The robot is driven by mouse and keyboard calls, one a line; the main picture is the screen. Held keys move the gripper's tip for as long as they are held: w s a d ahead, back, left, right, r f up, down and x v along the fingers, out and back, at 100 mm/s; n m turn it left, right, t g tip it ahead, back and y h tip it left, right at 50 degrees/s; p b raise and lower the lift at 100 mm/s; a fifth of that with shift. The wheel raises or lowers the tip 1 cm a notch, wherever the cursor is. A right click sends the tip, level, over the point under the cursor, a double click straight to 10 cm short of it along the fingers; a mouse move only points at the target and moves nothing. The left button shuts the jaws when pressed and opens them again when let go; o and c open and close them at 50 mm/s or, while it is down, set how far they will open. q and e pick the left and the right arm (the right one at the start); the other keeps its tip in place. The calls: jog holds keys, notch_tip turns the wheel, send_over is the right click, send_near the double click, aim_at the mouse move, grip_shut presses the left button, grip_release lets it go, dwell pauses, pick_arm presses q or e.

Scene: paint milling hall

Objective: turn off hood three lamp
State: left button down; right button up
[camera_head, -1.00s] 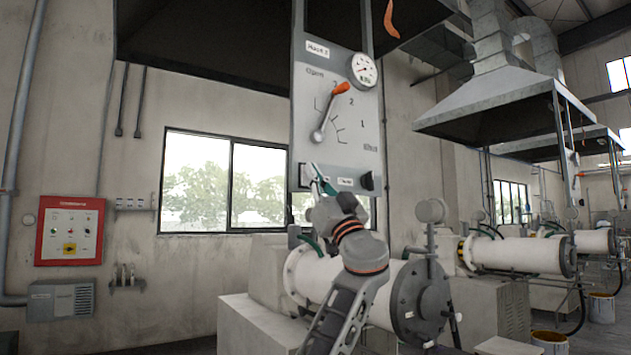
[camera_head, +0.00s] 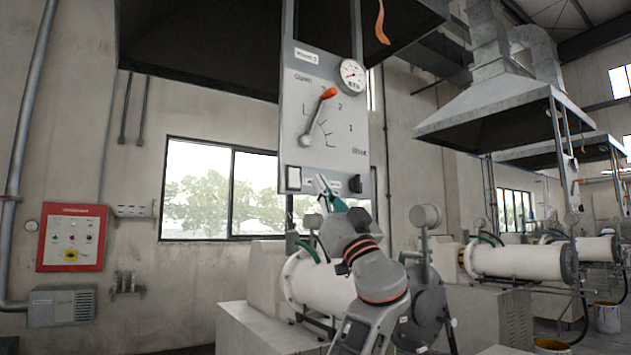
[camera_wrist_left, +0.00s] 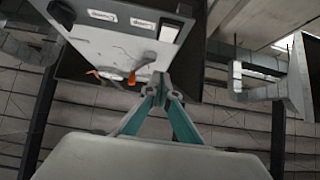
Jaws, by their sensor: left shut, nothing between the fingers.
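The hood control panel (camera_head: 330,125) is a grey plate hanging below the dark hood, with a label at its top that seems to read Hood 3. A white rocker switch (camera_head: 293,178) sits at its lower left and a black knob (camera_head: 355,184) at its lower right. My left gripper (camera_head: 322,182) is shut and empty, in front of the panel's lower edge, right of the switch and apart from it. In the left wrist view, the panel appears upside down, with the switch (camera_wrist_left: 170,31) beyond my gripper (camera_wrist_left: 160,80). Which way the switch is pressed cannot be told.
An orange-tipped lever (camera_head: 328,93) and a round gauge (camera_head: 352,75) are on the panel above. A red control box (camera_head: 72,237) hangs on the left wall beside a window (camera_head: 197,190).

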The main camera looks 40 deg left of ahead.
pick_arm(q)
jog(key=v, duration=0.4)
jog(key=shift+s+d+r+b, duration=0.15)
jog(key=shift+d+r+b, duration=0.15)
jog(key=shift+d, duration=0.05)
pick_arm(e)
jog(key=shift+w+a, duration=0.15)
jog(key=shift+f, duration=0.15)
